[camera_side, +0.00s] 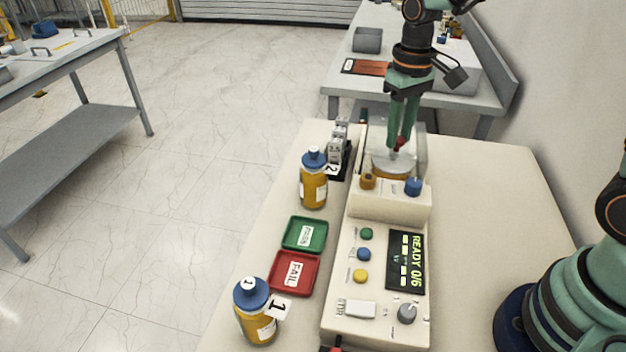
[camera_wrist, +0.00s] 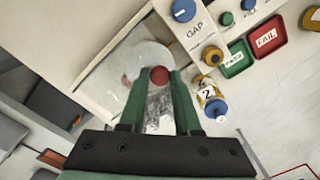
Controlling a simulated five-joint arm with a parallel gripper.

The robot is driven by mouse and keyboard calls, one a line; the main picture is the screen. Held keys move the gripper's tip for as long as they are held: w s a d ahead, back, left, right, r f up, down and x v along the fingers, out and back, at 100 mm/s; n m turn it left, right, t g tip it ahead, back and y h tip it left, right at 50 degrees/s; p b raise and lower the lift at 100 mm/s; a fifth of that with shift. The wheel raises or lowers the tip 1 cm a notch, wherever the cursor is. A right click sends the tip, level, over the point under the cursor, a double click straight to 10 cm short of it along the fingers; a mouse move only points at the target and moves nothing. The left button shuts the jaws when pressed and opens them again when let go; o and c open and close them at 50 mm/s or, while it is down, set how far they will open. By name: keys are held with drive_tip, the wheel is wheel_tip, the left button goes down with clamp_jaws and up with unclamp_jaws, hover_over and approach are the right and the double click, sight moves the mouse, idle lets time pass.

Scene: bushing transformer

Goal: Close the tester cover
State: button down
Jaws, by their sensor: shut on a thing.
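The tester (camera_side: 345,265) is a long beige unit with a control panel and a display reading READY 0/6. Its clear cover (camera_wrist: 108,85) is at the far end, hard to make out; I cannot tell its exact angle. A red knob (camera_wrist: 159,75) sits between my fingertips, and shows small and dark red in the side view (camera_side: 399,143). My gripper (camera_side: 397,146) points down over the far end of the tester and is shut on the red knob. A round pale vessel (camera_side: 392,163) stands beneath the fingertips, partly hidden by them.
Bottle 2 (camera_side: 313,185) and bottle 1 (camera_side: 254,318) stand left of the tester. A green tray (camera_side: 291,243) and a red FAIL tray (camera_side: 282,283) lie between them. A dark rack with grey items (camera_side: 338,150) is near my gripper. The tabletop right of the tester is clear.

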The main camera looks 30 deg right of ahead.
drive_tip(key=shift+s+a+r, duration=0.15)
drive_tip(key=shift+s+a, duration=0.6)
drive_tip(key=shift+a, duration=0.05)
drive_tip(key=c, duration=0.6)
unclamp_jaws()
wheel_tip(320, 180, up, 12)
drive_tip(key=shift+s, duration=0.1)
drive_tip(key=s+d+f+t, duration=0.1)
drive_tip(key=s+t, duration=0.1)
drive_tip(key=s+d+f+t, duration=0.1)
drive_tip(key=s, duration=0.2)
drive_tip(key=s+d+f+t, duration=0.1)
drive_tip(key=s+f+t, duration=0.1)
drive_tip(key=s, duration=0.1)
drive_tip(key=shift+s+d+t, duration=0.15)
drive_tip(key=shift+s+t, duration=0.05)
drive_tip(key=shift+t, duration=0.1)
